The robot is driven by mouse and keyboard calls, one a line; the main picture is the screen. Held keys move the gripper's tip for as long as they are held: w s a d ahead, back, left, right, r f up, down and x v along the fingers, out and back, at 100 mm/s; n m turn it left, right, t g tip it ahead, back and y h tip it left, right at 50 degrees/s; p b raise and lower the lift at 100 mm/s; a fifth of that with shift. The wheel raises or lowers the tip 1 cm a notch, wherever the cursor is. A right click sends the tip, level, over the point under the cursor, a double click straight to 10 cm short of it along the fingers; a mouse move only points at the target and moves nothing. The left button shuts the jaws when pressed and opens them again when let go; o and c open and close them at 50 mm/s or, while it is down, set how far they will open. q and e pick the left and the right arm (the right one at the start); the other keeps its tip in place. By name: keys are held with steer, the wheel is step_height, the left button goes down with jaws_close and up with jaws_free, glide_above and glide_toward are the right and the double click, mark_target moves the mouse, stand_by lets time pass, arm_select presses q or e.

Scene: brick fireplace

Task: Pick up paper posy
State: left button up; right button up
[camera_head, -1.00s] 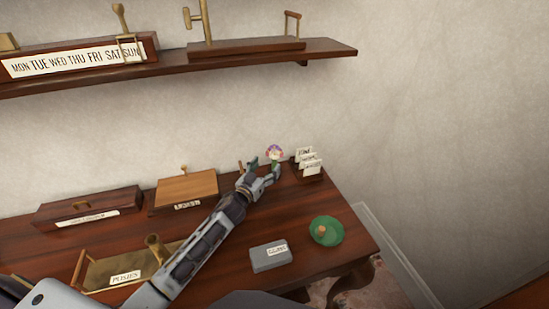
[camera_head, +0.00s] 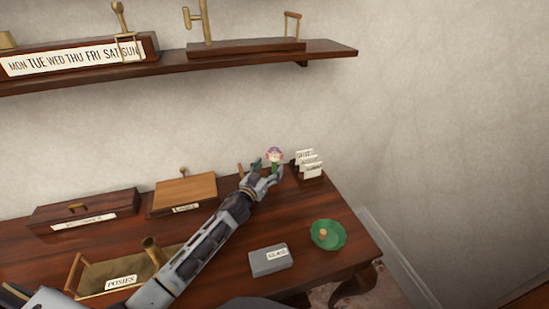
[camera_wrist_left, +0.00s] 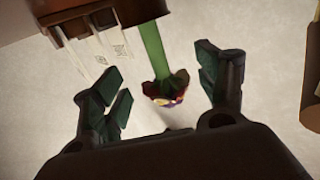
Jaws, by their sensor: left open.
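The paper posy (camera_head: 275,156) has a pink, white and purple head on a green stem. It stands upright near the back edge of the desk in the head view. My left gripper (camera_head: 267,171) is at the posy, with its fingers on either side of it. In the left wrist view the posy's green stem (camera_wrist_left: 152,50) and coloured head (camera_wrist_left: 167,92) show between the two spread, dark green fingertips of the gripper (camera_wrist_left: 160,88). Neither finger visibly touches the stem there. The foot of the stem is hidden in the head view. My right gripper is not in view.
A card holder (camera_head: 308,167) with white cards stands close right of the posy. A green dish (camera_head: 328,234) and a grey box (camera_head: 270,261) lie nearer the front. A brass tray labelled POSIES (camera_head: 122,271) and wooden boxes are at left. A shelf (camera_head: 180,65) runs above.

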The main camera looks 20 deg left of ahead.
mark_target(273, 163)
arm_select(q)
steer(key=shift+w, duration=0.1)
steer(key=shift+w+d, duration=0.15)
steer(key=shift+w, duration=0.55)
steer(key=shift+w+d+b, duration=0.25)
steer(key=shift+w+b, duration=0.35)
steer(key=shift+w, duration=1.1)
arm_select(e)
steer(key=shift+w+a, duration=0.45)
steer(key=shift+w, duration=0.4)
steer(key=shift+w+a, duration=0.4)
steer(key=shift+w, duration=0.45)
arm_select(q)
steer(key=shift+c, duration=0.2)
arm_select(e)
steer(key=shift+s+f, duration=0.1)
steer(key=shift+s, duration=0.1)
arm_select(q)
steer(key=c, duration=1.1)
